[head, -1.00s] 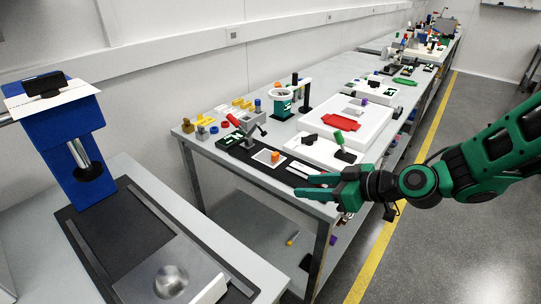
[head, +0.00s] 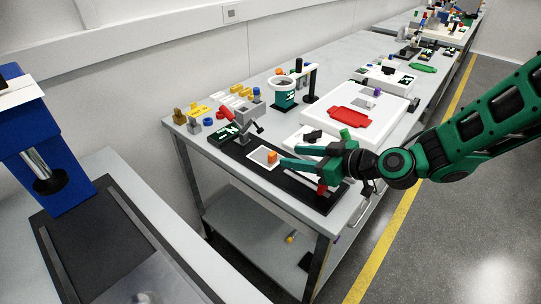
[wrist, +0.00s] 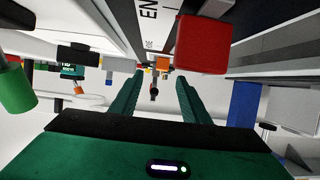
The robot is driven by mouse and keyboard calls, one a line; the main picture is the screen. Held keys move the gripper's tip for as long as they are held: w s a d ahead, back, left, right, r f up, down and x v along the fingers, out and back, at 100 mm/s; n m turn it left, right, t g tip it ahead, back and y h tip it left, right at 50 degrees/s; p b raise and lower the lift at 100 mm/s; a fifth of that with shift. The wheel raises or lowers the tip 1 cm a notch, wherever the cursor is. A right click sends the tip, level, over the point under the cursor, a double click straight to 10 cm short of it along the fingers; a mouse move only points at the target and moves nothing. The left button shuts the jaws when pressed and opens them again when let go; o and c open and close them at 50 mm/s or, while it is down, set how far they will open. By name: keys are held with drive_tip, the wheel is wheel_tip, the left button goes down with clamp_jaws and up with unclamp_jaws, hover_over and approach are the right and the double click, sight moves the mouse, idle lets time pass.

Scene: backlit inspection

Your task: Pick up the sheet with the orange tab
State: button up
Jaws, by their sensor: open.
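The sheet (head: 258,153) is a small pale rectangle lying on the black mat near the front edge of the long bench. Its orange tab (head: 272,157) stands up at its right side. In the wrist view an orange block (wrist: 162,62) shows small, beyond and between the fingers. My gripper (head: 289,155) is open, with its two green fingers pointing left towards the tab. Nothing is between the fingers. The fingertips look close to the tab in the head view, but the exact gap is hard to tell.
A red block (wrist: 203,44) is close beside the fingers in the wrist view. A white tray with a red plate (head: 350,119) lies behind my gripper. A green-and-white cup (head: 283,95) and several small coloured parts stand left of it. A blue stand (head: 45,160) is at the far left.

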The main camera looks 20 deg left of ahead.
sight(275, 155)
drive_tip(key=shift+x, duration=3.4)
drive_tip(key=shift+s, duration=0.15)
drive_tip(key=shift+c, duration=0.3)
clamp_jaws()
